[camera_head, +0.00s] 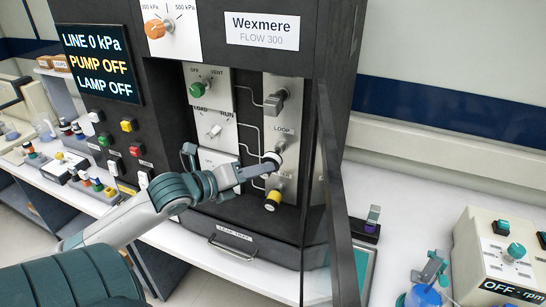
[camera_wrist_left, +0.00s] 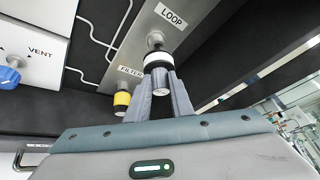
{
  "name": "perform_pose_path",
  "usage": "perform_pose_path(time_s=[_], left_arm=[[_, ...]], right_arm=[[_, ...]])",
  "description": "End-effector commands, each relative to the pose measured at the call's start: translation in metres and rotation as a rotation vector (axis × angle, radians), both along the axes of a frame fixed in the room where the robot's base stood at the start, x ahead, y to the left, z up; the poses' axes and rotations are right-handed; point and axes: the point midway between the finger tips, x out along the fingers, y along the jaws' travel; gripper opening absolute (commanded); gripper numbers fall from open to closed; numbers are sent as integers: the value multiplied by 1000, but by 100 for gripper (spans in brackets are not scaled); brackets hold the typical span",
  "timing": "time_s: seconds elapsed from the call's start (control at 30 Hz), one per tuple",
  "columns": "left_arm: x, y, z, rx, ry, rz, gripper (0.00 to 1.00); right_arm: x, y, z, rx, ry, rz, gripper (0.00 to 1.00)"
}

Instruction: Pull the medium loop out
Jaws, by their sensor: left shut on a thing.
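The loop (camera_head: 272,157) is a short cylinder with a white band and dark ends, seated under the LOOP label on the cabinet's grey panel. In the left wrist view the loop (camera_wrist_left: 158,60) is at the top centre, its stem still at the panel's fitting. My left gripper (camera_head: 264,166) reaches in from the left and is shut on the loop; its two fingers (camera_wrist_left: 159,84) close on either side below the white band. I cannot tell the loop's size from its look. My right gripper is not in view.
A yellow-banded filter (camera_head: 272,200) sits just below the loop. An open dark door (camera_head: 328,190) stands close on the right. A grey valve handle (camera_head: 275,102) is above, and the leak tray (camera_head: 233,240) below. The display (camera_head: 97,65) reads line 0 kPa, pump off.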

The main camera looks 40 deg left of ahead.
Motion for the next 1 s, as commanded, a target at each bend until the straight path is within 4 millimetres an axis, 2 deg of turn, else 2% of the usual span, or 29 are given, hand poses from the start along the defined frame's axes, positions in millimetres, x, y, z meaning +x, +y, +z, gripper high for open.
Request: perform_pose_path(time_s=[1.0], left_arm=[[-40,-13,-5,-2,0,1,0]], right_arm=[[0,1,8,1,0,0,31]])
